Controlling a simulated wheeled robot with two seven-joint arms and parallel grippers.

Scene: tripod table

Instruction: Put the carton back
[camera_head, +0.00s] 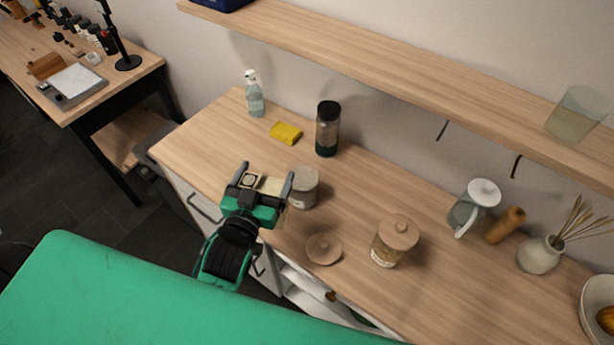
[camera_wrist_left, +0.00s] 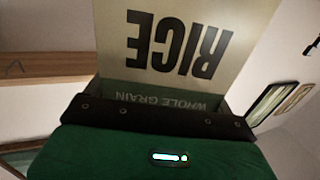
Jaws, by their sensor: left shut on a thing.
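My left gripper (camera_head: 264,186) is shut on the carton (camera_head: 270,185), a pale beige box that shows from above as a small patch between the fingers. In the left wrist view the carton (camera_wrist_left: 178,42) fills the upper middle, with "RICE" and "WHOLE GRAIN" upside down on its face. The gripper and carton are over the left front part of the wooden counter (camera_head: 215,130), just left of an uncovered jar (camera_head: 305,188). The gap between carton and counter is hidden. My right gripper is in neither view.
A loose round lid (camera_head: 323,248) and a lidded jar (camera_head: 394,241) stand to the right. Behind are a spray bottle (camera_head: 254,95), yellow sponge (camera_head: 285,133) and dark bottle (camera_head: 327,130). A wall shelf (camera_head: 400,70) runs above. An open drawer (camera_head: 320,293) shows at the counter's front.

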